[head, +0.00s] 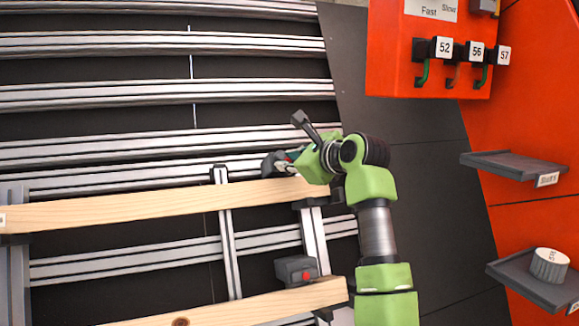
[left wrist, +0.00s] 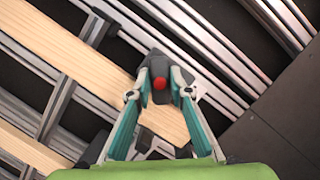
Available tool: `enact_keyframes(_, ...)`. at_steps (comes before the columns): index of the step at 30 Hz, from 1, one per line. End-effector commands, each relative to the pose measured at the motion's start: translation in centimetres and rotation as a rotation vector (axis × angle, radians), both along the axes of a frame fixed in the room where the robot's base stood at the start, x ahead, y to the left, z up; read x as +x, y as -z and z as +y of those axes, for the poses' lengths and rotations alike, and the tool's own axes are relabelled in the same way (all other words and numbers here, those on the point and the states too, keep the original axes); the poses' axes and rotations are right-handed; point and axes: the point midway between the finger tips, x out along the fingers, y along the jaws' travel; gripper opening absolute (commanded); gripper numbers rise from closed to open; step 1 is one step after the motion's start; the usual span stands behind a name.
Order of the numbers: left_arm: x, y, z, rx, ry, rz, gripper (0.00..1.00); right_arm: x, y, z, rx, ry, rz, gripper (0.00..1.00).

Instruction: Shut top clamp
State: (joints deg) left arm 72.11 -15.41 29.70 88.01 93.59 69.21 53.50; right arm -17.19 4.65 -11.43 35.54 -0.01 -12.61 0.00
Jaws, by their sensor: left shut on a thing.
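The top clamp is a dark block with a red knob (left wrist: 159,83) at the right end of the upper wooden board (head: 150,203). In the head view, part of the clamp (head: 270,165) shows beyond the board; my gripper hides the rest. My left gripper (head: 287,160) reaches it from the right. In the left wrist view, its teal and grey fingers (left wrist: 160,93) are shut on the clamp, one on each side. The wooden board (left wrist: 75,50) runs beneath the clamp. My right gripper is not in view.
A lower clamp (head: 296,270) with a red button sits above the lower board (head: 240,305).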

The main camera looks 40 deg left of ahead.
Motion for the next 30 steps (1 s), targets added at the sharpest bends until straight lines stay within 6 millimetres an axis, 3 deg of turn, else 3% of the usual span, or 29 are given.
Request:
enact_keyframes(15, 0.0, 0.2, 0.0, 0.186, 0.219, 0.362, 0.00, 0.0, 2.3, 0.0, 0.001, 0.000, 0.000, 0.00)
enact_keyframes(30, 0.0, 0.3, 0.0, 0.225, 0.265, 0.439, 0.00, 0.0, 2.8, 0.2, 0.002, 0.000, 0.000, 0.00)
